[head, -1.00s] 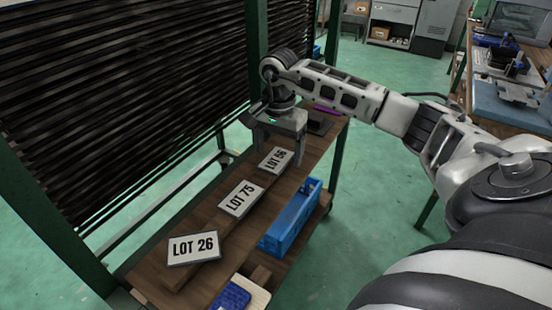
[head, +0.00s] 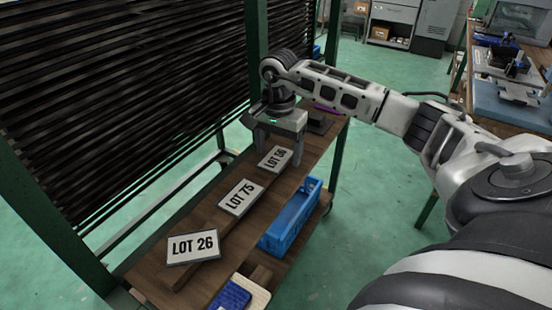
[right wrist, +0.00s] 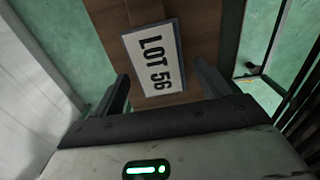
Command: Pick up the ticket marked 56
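The ticket marked LOT 56 (head: 275,159) is a white card with dark edges, tilted on a wooden strip at the far end of the row. It also shows in the right wrist view (right wrist: 152,58), just beyond and between the fingers. My right gripper (head: 279,158) is open, its two fingers pointing down on either side of the ticket. The right wrist view shows the open fingers (right wrist: 160,88) with nothing held between them. Whether the fingers touch the ticket's edges cannot be told. My left gripper is not in view.
Tickets LOT 75 (head: 241,197) and LOT 26 (head: 193,247) stand nearer on the same wooden bench (head: 150,265). A blue bin (head: 291,216) sits on a lower level to the right. A green post and dark slatted rack (head: 120,100) border the left.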

